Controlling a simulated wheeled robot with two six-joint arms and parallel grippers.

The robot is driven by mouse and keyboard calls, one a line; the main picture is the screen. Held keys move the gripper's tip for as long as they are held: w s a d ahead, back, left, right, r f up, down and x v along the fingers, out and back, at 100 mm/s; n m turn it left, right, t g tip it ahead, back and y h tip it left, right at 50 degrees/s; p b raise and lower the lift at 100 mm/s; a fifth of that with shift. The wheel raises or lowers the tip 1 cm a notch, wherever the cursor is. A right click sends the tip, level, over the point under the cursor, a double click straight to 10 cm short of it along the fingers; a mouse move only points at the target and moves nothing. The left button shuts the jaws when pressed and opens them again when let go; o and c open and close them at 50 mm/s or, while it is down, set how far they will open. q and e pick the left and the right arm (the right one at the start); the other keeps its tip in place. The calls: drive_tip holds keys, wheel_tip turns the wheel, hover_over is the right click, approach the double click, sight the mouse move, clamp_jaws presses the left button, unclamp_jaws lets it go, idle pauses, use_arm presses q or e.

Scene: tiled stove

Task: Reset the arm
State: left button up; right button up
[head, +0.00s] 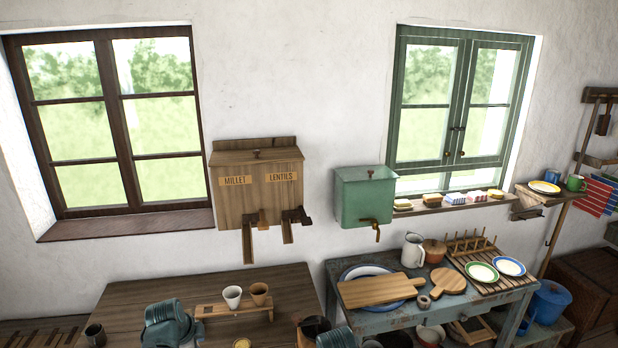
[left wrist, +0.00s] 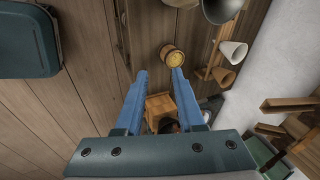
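My left gripper (left wrist: 159,75) shows in the left wrist view with its two blue fingers apart and nothing between them. It is above the wooden table, and a small wooden tub (left wrist: 172,57) with yellow contents shows just beyond its fingertips. In the head view the teal links of my left arm are at the bottom left, over the table, and its fingers cannot be made out. A teal part of my right arm shows at the bottom edge; my right gripper is out of view.
The table (head: 135,300) carries a small rack (head: 213,311) with a white cup (head: 232,297) and a terracotta cup (head: 260,293). A dark mug (head: 95,335) is at left. The blue bench (head: 395,319) at right holds boards and plates. A millet and lentils dispenser (head: 240,205) hangs on the wall.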

use_arm(q)
drive_tip(key=s+d+f+n+g+b, duration=0.1)
drive_tip(key=s+d+f+n, duration=0.1)
drive_tip(key=s+d, duration=0.3)
drive_tip(key=s+d+f+n+g+y+b, duration=0.1)
drive_tip(key=s+d+n, duration=0.4)
drive_tip(key=d, duration=0.6)
drive_tip(key=s+d+f+n+g+b, duration=0.3)
drive_tip(key=s+d+f, duration=0.1)
drive_tip(key=d, duration=0.5)
drive_tip(key=shift+s+f+y, duration=0.4)
drive_tip(key=shift+s, duration=0.1)
